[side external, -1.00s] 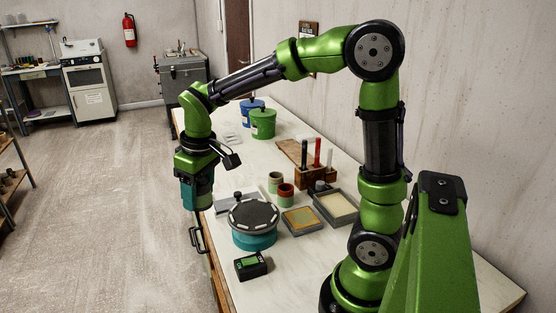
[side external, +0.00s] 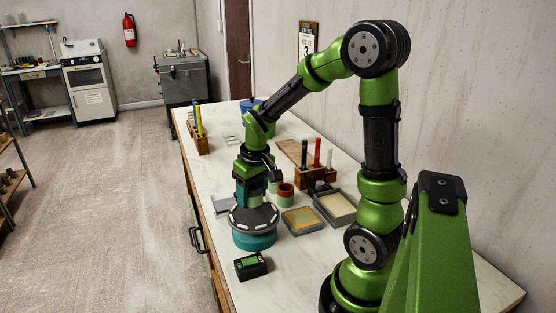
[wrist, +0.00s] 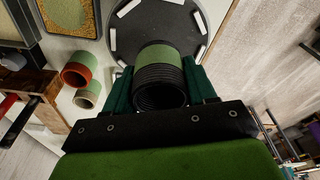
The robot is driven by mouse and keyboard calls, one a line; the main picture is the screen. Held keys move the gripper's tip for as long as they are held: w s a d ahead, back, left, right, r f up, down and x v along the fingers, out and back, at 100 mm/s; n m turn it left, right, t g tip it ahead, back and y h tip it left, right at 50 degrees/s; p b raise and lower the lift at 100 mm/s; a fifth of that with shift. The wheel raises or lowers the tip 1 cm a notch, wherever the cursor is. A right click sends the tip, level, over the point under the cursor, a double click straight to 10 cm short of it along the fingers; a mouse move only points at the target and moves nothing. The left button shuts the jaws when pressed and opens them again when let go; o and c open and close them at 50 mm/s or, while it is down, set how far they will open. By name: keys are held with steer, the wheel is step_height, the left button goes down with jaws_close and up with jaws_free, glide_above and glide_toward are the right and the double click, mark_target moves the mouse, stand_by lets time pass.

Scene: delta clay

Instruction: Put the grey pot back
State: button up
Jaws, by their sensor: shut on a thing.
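My gripper (wrist: 159,88) is shut on the dark grey ribbed pot (wrist: 160,86), which has a green band at its far end. In the wrist view its round mouth faces me between the teal fingers. Behind it is the round turntable (wrist: 133,30), with a dark top and pale marks. In the side view my gripper (side external: 252,200) is directly over the turntable (side external: 254,239), which has a teal base. The held pot is hard to make out there, and I cannot tell whether it touches the turntable.
A red-and-green pot (side external: 286,193) stands right of my gripper. Two shallow trays (side external: 318,226) (side external: 352,217) and a wooden tool block (side external: 326,178) stand further right. A black device (side external: 250,266) sits in front. A wooden holder (side external: 202,147) stands near the left table edge.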

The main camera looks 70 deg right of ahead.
mark_target(252, 202)
steer(key=shift+f, duration=1.4)
steer(key=shift+f, duration=0.2)
steer(key=o, duration=1)
steer(key=shift+r, duration=0.1)
step_height(252, 202, up, 12)
steer(key=s, duration=0.2)
steer(key=s+a+r+t+y, duration=0.1)
steer(key=a+t, duration=0.1)
steer(key=a, duration=0.3)
steer(key=s+a+r+t, duration=0.1)
steer(key=s+a, duration=0.1)
steer(key=a, duration=0.4)
steer(key=s+a+r+t+y, duration=0.1)
steer(key=s+a+r+t, duration=0.1)
steer(key=a, duration=0.3)
steer(key=shift+s+a+t+y, duration=0.2)
steer(key=shift+a+t+y, duration=0.05)
steer(key=shift+t+y, duration=0.05)
